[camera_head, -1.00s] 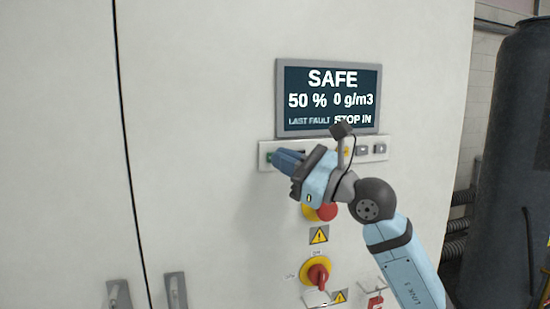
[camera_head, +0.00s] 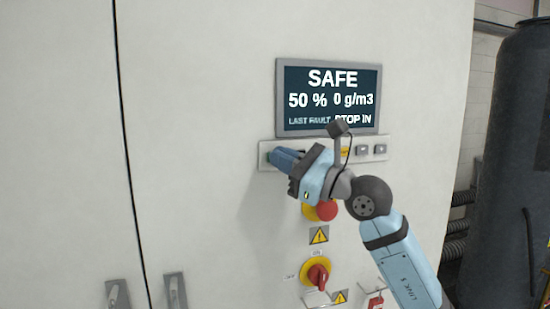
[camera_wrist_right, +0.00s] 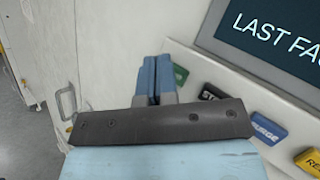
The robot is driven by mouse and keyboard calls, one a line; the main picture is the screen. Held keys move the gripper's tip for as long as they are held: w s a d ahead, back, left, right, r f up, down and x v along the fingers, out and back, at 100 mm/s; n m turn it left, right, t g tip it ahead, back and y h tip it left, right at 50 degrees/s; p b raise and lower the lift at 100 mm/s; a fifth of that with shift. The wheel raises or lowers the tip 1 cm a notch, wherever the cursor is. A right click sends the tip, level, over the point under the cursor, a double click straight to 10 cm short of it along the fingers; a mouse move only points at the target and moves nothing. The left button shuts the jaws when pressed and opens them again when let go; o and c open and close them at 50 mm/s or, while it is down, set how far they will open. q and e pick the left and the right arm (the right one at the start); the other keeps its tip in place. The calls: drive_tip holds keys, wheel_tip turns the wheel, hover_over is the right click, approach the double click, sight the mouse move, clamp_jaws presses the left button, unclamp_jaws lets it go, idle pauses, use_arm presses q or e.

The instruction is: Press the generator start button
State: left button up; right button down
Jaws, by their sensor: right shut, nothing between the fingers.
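The button strip (camera_head: 380,149) is a pale horizontal panel under the display on the cabinet. In the right wrist view, a green button (camera_wrist_right: 181,75) is at the strip's far end, its label unreadable; I take it as the generator start button. Beside it is a black button (camera_wrist_right: 213,92) with lettering beginning "ST". My right gripper (camera_head: 273,158) is shut and empty, its blue fingertips at the strip's left end, hiding the green button in the head view. In the wrist view the fingertips (camera_wrist_right: 155,64) appear just left of the green button; contact cannot be told. My left gripper is not in view.
The display (camera_head: 328,97) reads SAFE, 50 %, 0 g/m3. Blue PURGE (camera_wrist_right: 266,128) and yellow (camera_wrist_right: 309,161) buttons follow along the strip. Below are a red mushroom button (camera_head: 327,210) and a red rotary switch (camera_head: 317,275). Cabinet handles (camera_head: 175,290) stand out at lower left.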

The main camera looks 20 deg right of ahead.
drive_tip(key=shift+w, duration=0.3)
drive_tip(key=shift+s, duration=0.2)
idle(0.4)
drive_tip(key=shift+s, duration=0.6)
drive_tip(key=s, duration=0.5)
drive_tip(key=shift+d, duration=0.1)
idle(0.6)
